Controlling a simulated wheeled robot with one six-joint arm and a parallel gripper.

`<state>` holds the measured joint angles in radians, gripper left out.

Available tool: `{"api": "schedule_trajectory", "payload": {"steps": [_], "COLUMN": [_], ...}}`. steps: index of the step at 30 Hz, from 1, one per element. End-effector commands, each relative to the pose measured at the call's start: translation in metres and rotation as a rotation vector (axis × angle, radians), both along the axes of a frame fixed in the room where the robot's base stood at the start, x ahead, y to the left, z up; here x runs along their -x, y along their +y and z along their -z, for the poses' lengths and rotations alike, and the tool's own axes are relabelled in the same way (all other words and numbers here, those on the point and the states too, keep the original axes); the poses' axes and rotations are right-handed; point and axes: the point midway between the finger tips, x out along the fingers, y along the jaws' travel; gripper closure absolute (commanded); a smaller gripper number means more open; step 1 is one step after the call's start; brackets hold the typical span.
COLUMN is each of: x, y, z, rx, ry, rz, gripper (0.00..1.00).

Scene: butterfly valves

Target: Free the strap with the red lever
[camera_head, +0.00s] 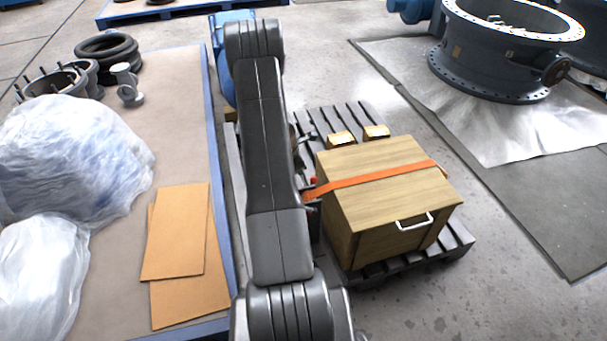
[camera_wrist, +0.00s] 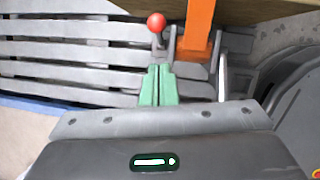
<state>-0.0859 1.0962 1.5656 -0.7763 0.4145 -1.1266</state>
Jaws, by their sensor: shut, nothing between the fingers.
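An orange strap (camera_head: 385,177) runs over the top of a wooden crate (camera_head: 408,239) and down its left side. The strap also shows in the wrist view (camera_wrist: 197,30), running down to a metal buckle. A lever with a red ball knob (camera_wrist: 157,22) stands beside the strap, to its left. The red knob shows small in the head view (camera_head: 313,180), at the crate's left side. My gripper (camera_wrist: 158,72), with green fingertips, is shut and empty just below the red lever in the wrist view. In the head view my arm hides the gripper.
The crate stands on a dark slatted pallet (camera_head: 455,243). A large flanged valve (camera_head: 500,50) stands on a sheet at upper right. The floor right of the pallet is clear.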

Motion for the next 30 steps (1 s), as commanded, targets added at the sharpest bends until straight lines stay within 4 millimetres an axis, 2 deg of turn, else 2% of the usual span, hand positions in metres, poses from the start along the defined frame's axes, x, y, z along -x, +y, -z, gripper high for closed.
{"api": "schedule_trajectory", "payload": {"steps": [1,3,9,30], "x": [0.001,0.004,0.008,0.009], "y": [0.003,0.006,0.01,0.01], "z": [-0.015,-0.027,-0.047,-0.047], "rx": [0.0,-0.001,0.0,0.0], "ry": [-0.003,-0.002,-0.001,0.002], "rz": [-0.001,-0.002,-0.001,-0.001], "gripper": [1.0,1.0,1.0,1.0]}}
